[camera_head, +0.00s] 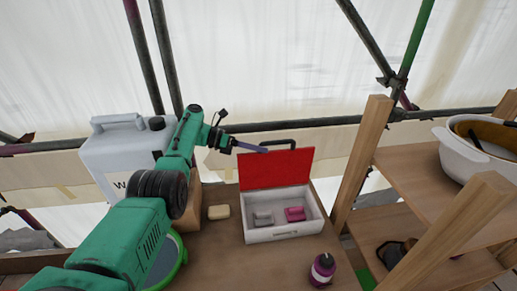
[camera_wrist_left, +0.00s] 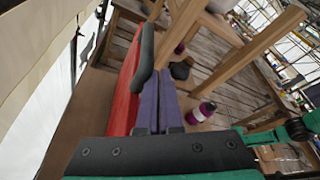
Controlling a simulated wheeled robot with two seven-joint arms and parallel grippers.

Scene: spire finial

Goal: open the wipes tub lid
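The wipes tub appears to be the white box (camera_head: 284,235) on the wooden table, with a red lid (camera_head: 275,170) hinged at its far edge. The lid stands up open, leaning back, with a dark handle (camera_head: 293,145) at its top. A grey and a pink item lie inside. My left gripper (camera_head: 252,147) is at the lid's upper left edge, beside the handle. In the left wrist view its purple fingers (camera_wrist_left: 165,100) are together, with nothing visible between them. The red lid (camera_wrist_left: 125,90) and dark handle (camera_wrist_left: 146,55) are just left of them. My right gripper is not seen.
A white jerrycan (camera_head: 120,155) stands at the left behind my arm. A cream block (camera_head: 218,212) lies left of the box. A purple bottle (camera_head: 322,271) stands front right of it. A wooden shelf (camera_head: 420,180) with a white pot (camera_head: 465,150) is at the right.

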